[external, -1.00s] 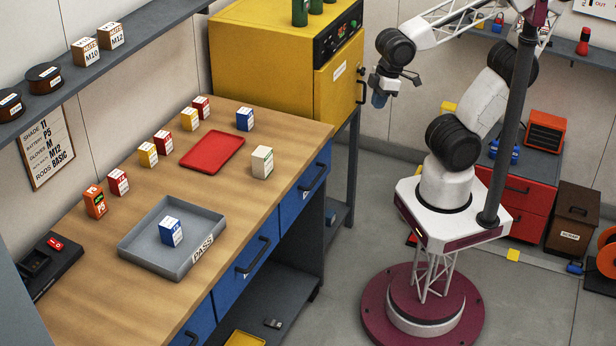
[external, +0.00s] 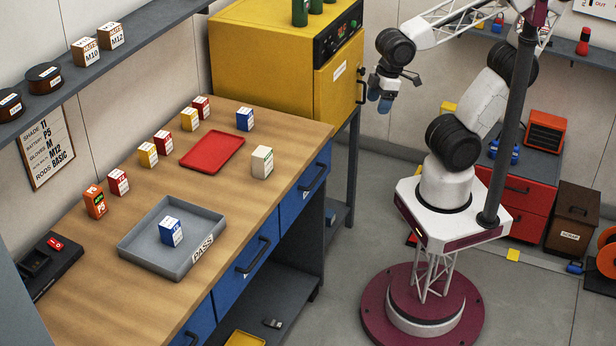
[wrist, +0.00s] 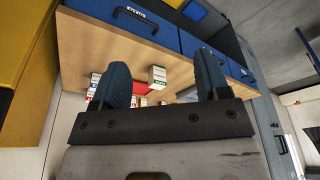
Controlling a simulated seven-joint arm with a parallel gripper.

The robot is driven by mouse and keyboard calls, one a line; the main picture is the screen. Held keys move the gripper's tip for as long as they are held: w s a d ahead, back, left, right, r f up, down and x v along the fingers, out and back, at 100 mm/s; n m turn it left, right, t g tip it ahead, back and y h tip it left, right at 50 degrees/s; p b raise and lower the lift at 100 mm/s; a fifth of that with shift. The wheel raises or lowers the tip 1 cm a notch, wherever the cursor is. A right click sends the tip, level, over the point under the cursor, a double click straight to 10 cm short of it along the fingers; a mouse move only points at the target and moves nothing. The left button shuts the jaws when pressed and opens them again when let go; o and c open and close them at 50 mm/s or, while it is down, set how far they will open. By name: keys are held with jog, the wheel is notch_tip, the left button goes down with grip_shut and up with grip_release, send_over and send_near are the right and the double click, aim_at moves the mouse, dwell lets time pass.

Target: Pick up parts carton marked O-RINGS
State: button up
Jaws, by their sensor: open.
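Several small cartons stand on the wooden bench, and their print is too small to read, so I cannot tell which is marked O-RINGS. There is a white-and-green carton (external: 262,162), a blue one (external: 245,120), another blue one (external: 171,232) in the grey PASS tray (external: 140,255), yellow ones (external: 148,155) (external: 189,119) and red ones (external: 118,182) (external: 162,144) (external: 201,107). My gripper (external: 380,101) is open and empty, raised in the air right of the bench. In the wrist view the white-and-green carton (wrist: 157,77) shows between my open blue fingers (wrist: 163,64).
A red tray (external: 212,155) lies on the bench. An orange device (external: 95,201) stands at its left. A yellow cabinet (external: 265,50) stands behind, near my gripper. Bare wood (external: 225,205) lies between the trays.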

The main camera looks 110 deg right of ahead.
jog(key=shift+o, duration=0.5)
jog(key=m+t+y, duration=0.3)
jog(key=m+y, duration=0.7)
jog(key=m, duration=0.9)
send_over(264, 147)
jog(key=s+a, duration=0.4)
jog(key=s, duration=0.6)
notch_tip(264, 147, down, 9)
jog(key=w+d+f+m+t, duration=0.1)
jog(key=w+d+m, duration=0.1)
jog(key=w+d+f+m+t, duration=0.1)
jog(key=w+d+f+m, duration=0.1)
jog(key=d+m, duration=0.1)
jog(key=w+d+f+m+t, duration=0.1)
jog(key=w+d+m, duration=0.1)
jog(key=shift+w+d+f+m+t, duration=0.15)
jog(key=shift+w+d+m+t, duration=0.15)
jog(key=shift+w, duration=0.05)
